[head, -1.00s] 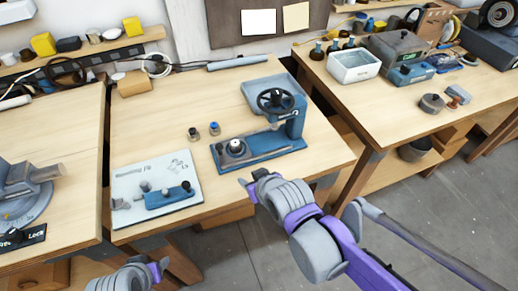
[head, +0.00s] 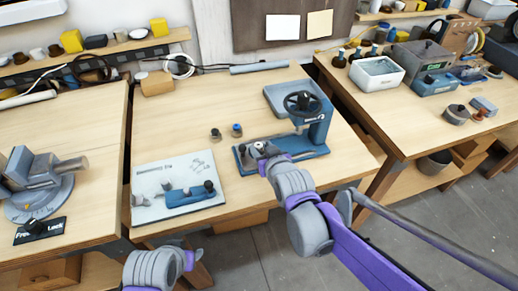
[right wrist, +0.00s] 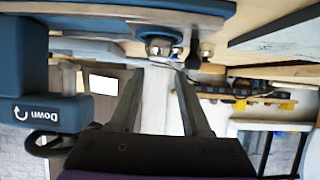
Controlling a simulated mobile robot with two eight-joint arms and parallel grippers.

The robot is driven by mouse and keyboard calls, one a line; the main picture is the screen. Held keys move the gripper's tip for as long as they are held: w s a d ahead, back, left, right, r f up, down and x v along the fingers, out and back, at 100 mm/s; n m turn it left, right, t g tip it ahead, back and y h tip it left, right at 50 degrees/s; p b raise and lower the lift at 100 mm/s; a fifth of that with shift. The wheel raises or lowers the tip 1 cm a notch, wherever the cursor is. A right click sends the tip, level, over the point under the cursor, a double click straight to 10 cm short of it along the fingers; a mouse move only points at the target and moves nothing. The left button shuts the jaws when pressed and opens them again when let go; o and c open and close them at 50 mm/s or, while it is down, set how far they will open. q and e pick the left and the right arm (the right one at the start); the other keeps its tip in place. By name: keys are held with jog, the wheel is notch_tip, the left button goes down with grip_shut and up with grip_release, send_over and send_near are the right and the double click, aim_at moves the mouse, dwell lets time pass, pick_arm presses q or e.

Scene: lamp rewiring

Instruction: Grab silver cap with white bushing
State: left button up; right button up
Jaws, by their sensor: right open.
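A small silver cap with a pale top (head: 259,146) sits on the blue press base (head: 318,151), partly hidden by my right gripper in the head view. In the right wrist view, which is upside down, a shiny silver piece (right wrist: 160,46) shows at the blue base, just beyond the fingertips. My right gripper (right wrist: 159,72) is open and empty, its fingers pointing at that piece. In the head view my right gripper (head: 262,160) is at the front of the press base. My left gripper (head: 190,260) is low at the table's front edge; its fingers are unclear.
The blue press with a black handwheel (head: 303,103) rises at the right of the base. A dark cap (head: 215,134) and a blue-topped cap (head: 237,130) stand behind left. A white board (head: 150,206) with a blue fixture (head: 190,197) lies at front left.

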aim_at(259, 145)
jog(key=shift+x, duration=2.7)
jog(key=shift+d+f, duration=0.1)
jog(key=shift+d, duration=0.1)
grip_shut()
